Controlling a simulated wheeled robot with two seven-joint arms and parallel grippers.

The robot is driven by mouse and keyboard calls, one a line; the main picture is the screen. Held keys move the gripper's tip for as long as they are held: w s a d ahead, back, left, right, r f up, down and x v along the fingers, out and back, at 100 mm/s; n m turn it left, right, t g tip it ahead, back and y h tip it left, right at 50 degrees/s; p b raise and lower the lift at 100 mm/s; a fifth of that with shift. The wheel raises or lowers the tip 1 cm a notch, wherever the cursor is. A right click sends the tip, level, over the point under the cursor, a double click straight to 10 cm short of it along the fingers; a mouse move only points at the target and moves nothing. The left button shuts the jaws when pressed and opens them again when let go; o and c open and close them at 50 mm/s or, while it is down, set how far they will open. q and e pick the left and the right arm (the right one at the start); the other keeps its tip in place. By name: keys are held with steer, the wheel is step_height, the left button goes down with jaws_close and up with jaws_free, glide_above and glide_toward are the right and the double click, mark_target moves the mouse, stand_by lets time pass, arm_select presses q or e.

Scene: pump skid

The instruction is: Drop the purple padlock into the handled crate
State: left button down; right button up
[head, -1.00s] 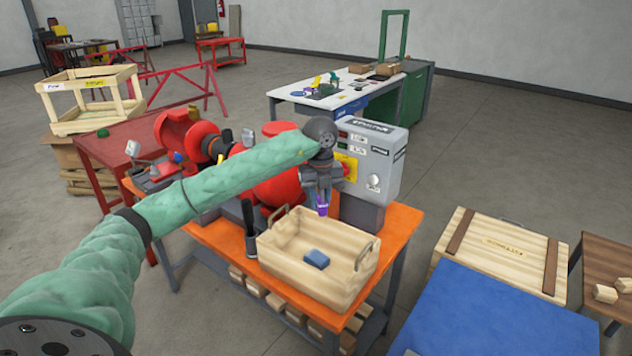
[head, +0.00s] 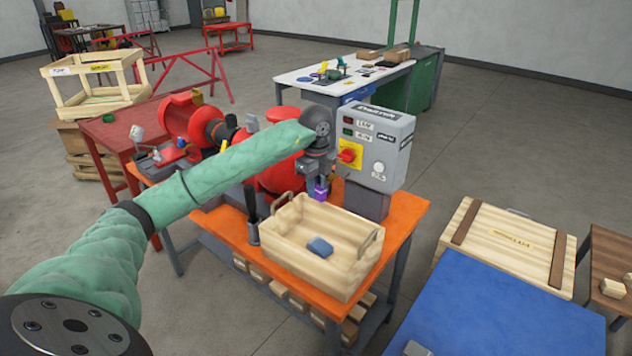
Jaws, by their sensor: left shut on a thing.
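The purple padlock (head: 321,190) hangs in my left gripper (head: 317,178), which is shut on it. My left arm reaches in from the left, and the padlock shows just beyond the far rim of the handled crate. The handled crate (head: 303,262) is a pale wooden box with a metal handle at each end, standing on the orange bench top. A blue block (head: 320,247) lies inside it. My right gripper is not in view.
A grey control box (head: 385,140) with a red switch on a yellow plate stands right behind the crate. A red pump (head: 285,176) is behind my arm. A dark upright tool (head: 252,215) stands at the crate's left. A blue surface (head: 490,310) is at lower right.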

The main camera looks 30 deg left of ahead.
arm_select(q)
steer(key=shift+f, duration=0.9)
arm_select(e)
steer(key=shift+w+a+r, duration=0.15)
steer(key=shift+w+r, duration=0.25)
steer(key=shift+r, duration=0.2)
arm_select(q)
steer(key=c, duration=1.1)
jaws_free()
steer(key=shift+r+b, duration=0.15)
steer(key=shift+b, duration=0.2)
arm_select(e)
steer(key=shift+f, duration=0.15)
arm_select(q)
steer(key=shift+r, duration=0.3)
step_height(320, 180, up, 5)
steer(key=shift+r+b, duration=0.2)
steer(key=shift+b, duration=1)
steer(key=shift+r, duration=0.75)
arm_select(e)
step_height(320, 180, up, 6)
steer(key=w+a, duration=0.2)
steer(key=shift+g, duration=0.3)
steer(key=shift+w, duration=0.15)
